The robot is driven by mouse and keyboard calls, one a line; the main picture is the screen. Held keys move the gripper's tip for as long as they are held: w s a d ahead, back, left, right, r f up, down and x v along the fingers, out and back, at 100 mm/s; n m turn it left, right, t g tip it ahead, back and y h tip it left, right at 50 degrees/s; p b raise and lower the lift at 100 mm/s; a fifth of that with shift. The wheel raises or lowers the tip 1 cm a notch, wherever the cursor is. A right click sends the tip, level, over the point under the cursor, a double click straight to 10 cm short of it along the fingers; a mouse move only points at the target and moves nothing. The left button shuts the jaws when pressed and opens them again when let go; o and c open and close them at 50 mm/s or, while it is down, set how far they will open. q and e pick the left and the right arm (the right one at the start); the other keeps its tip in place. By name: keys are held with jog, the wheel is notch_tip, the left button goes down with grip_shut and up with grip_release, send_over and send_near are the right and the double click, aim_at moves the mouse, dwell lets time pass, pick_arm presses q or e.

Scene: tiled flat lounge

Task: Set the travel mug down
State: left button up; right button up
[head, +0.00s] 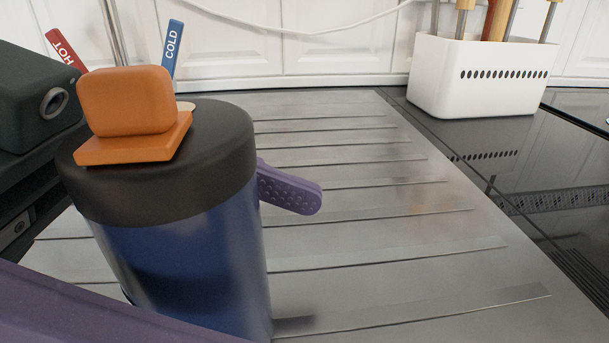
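The travel mug is large and close in the head view, with a blue body (185,262), a wide black lid (215,150) and an orange lid piece (125,100). My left gripper's far purple finger (290,190) passes behind the mug, and its dotted tip shows at the right. A purple near part (120,318) crosses the front at the lower left. The mug is between them, and the gripper looks shut on it. The mug's base is cut off by the frame, so I cannot tell whether it touches the surface. My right gripper is out of view.
A grey ribbed draining surface (400,235) lies below and right of the mug, mostly bare. A dark box-like object (35,95) stands left.

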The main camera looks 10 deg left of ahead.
pick_arm(q)
jog(key=shift+a+r, duration=0.1)
jog(key=shift+r, duration=0.15)
jog(key=v, duration=1.1)
jog(key=shift+a, duration=0.35)
